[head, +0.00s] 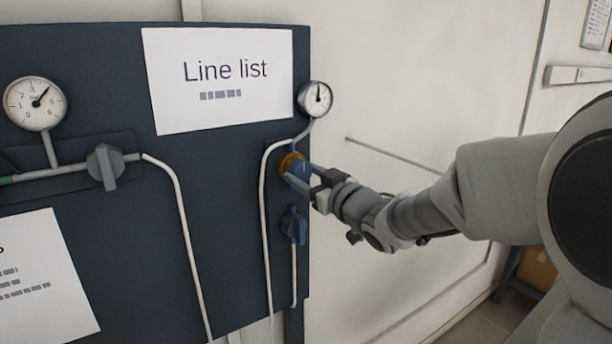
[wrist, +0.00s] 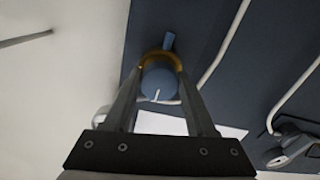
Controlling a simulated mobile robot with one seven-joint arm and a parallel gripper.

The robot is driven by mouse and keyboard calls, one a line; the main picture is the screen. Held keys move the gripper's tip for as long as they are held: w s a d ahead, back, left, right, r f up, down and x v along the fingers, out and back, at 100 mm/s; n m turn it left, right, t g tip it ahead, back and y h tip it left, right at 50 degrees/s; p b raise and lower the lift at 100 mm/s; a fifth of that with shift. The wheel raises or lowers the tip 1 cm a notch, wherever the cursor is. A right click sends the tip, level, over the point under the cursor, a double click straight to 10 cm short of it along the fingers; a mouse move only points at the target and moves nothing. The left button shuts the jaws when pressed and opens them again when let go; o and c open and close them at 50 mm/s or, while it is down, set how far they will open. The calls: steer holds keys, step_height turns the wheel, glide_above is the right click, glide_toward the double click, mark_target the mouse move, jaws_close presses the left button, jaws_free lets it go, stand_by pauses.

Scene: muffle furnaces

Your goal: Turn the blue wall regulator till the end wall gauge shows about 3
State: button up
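The blue wall regulator (head: 300,169) is a round knob with a brass-yellow collar (head: 288,161) at the right edge of the dark panel. In the wrist view the blue knob (wrist: 158,82) shows a white mark low on its face. My gripper (head: 297,180) has a finger on each side of the knob. In the wrist view the fingertips (wrist: 160,72) appear to touch both sides of it. The end wall gauge (head: 316,98) is above the regulator. Its needle points almost straight up; its numbers are too small to read.
A blue valve (head: 294,225) sits just below the regulator. A larger gauge (head: 35,103) and a grey valve (head: 106,166) are at left. White pipes run down the panel (head: 230,180). A "Line list" sheet (head: 218,75) hangs there. A thin rod (head: 395,158) is on the pale wall.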

steer(key=c, duration=0.5)
steer(key=shift+f, duration=0.1)
steer(key=shift+n+b, duration=0.3)
steer(key=shift+b, duration=0.2)
steer(key=o, duration=1.4)
steer(key=shift+c, duration=0.2)
steer(key=v, duration=1.7)
steer(key=shift+s+d, duration=0.2)
steer(key=shift+r, duration=0.2)
